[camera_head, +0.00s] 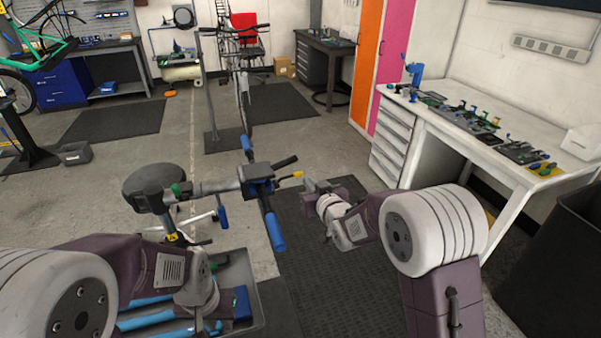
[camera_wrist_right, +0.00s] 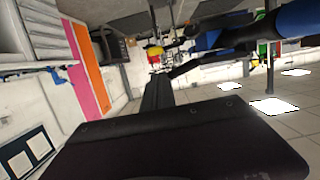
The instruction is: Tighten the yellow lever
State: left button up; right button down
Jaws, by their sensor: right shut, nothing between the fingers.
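The yellow lever (camera_head: 291,176) sticks out to the right from the black clamp head (camera_head: 258,178) of a repair stand. A blue-tipped handle (camera_head: 274,232) hangs below the clamp head. My right gripper (camera_head: 308,186) is just right of the yellow lever's tip, apparently apart from it. Its fingers are shut and empty; in the right wrist view they form a dark bar (camera_wrist_right: 158,92). A small yellow spot beyond them there may be the lever. My left arm's wrist (camera_head: 195,287) is low in the head view, over a tray; I cannot make out its fingertips.
The grey tray (camera_head: 262,318) at lower left holds blue tools. The dark floor mat (camera_head: 330,275) is clear.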

aim_at(302, 172)
jog(key=x, duration=0.3)
jog(key=p+x, duration=0.1)
jog(key=x, duration=0.5)
jog(key=shift+w+d, duration=0.15)
jog(key=shift+d, duration=0.2)
pick_arm(q)
jog(key=shift+d+r, duration=0.2)
jog(key=shift+r, duration=0.55)
pick_arm(e)
jog(key=shift+w+a+f, duration=0.15)
jog(key=shift+w+a, duration=0.1)
jog(key=shift+w, duration=0.15)
